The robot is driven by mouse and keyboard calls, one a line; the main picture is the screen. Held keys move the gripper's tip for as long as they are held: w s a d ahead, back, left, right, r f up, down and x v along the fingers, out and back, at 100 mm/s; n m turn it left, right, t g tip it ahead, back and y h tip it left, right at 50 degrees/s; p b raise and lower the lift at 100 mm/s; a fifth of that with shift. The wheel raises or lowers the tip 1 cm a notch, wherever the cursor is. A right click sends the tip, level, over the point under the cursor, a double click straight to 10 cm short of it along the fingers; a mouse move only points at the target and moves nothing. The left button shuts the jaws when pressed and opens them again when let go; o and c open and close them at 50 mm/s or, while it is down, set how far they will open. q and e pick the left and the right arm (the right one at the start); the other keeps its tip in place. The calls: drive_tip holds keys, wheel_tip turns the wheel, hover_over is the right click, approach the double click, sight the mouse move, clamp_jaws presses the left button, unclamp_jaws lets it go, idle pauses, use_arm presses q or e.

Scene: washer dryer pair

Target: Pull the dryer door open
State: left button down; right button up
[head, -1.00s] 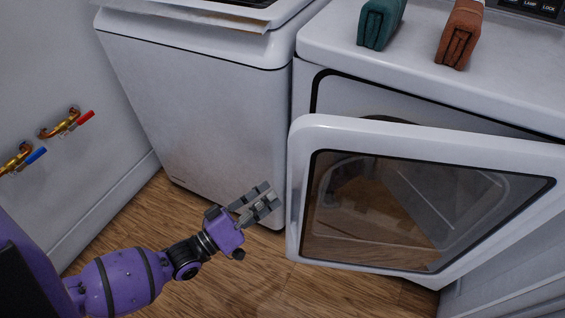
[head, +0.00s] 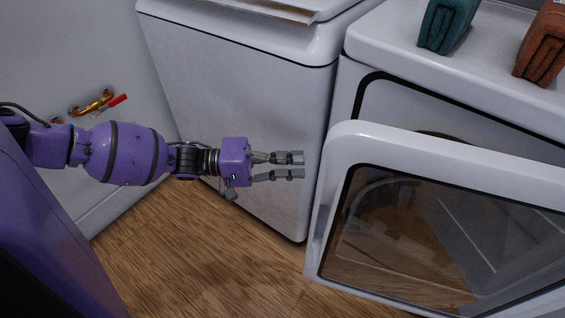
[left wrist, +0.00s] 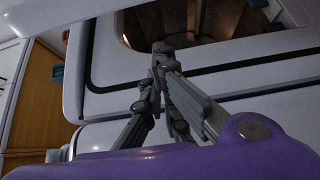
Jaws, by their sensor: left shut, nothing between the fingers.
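The dryer door (head: 430,240), a white frame around a dark window, stands partly open. A gap shows between it and the white dryer body (head: 480,85), with a black seal line and part of the round drum opening behind. My left gripper (head: 303,166) reaches in from the left, just short of the door's free left edge, apart from it in the picture. Its fingers are shut and empty; the fingertips (left wrist: 160,48) meet in the left wrist view, before a white surface with a dark seam and a dark opening. My right gripper is not in view.
The washer (head: 240,90) stands left of the dryer, behind my left gripper. A teal towel (head: 447,25) and a rust-brown towel (head: 542,45) rest on the dryer top. Brass taps (head: 95,103) stick out from the left wall. Bare wood floor (head: 200,250) lies below.

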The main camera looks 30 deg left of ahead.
use_arm(q)
drive_tip(key=shift+s+d, duration=0.25)
drive_tip(key=shift+d, duration=1.1)
drive_tip(key=shift+s+d, duration=0.2)
drive_tip(key=shift+d, duration=1.1)
